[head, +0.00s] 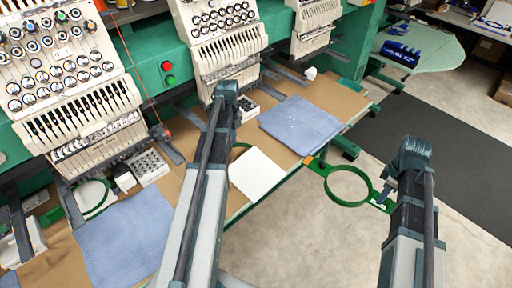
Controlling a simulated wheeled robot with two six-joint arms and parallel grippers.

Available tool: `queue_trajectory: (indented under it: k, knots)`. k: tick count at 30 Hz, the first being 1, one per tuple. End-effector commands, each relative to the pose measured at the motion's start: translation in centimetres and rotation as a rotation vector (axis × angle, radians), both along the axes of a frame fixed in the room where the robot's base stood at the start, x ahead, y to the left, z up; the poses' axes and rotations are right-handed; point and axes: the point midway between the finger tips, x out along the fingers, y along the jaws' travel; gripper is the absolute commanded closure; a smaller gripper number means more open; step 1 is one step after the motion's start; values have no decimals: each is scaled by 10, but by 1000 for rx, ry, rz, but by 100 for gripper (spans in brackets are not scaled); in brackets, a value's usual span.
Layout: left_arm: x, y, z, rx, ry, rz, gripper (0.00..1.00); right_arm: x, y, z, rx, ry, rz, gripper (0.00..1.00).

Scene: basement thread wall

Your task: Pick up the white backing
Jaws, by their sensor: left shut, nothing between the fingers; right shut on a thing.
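The white backing (256,174) is a flat pale square on the front edge of the brown table, near the middle of the head view. Part of a green hoop shows at its upper left edge. My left gripper (238,116) is shut and empty, above and beyond the backing; its fingertips are mostly hidden by its own arm. The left forearm passes just left of the backing. My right gripper (386,192) is shut on a green hoop (348,203), held out beyond the table's front edge, right of the backing.
Green and cream embroidery machine heads (75,80) line the back of the table (335,100). Blue cloths lie at left (125,240) and right (300,124). Small trays (148,167) stand under the heads.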

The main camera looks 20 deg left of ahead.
Motion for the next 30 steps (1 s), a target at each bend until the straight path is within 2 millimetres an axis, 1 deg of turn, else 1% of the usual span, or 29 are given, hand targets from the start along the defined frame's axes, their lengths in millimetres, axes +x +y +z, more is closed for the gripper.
queue_trajectory:
  k: [8, 21, 25, 30]
  knots:
    - [0, 0, -26, 0, 0, 0, 100, 0, 0, -26, 0, 0, 0, 100]
    - [0, -1, -87, 0, 0, 1, 100, 0, 0, -87, 0, 0, 0, 100]
    - [0, -1, -97, 0, 0, 1, 100, 0, 0, -97, 0, 0, 0, 100]
    - [0, -1, -99, 0, 0, 1, 100, 0, 0, -99, 0, 0, 0, 100]
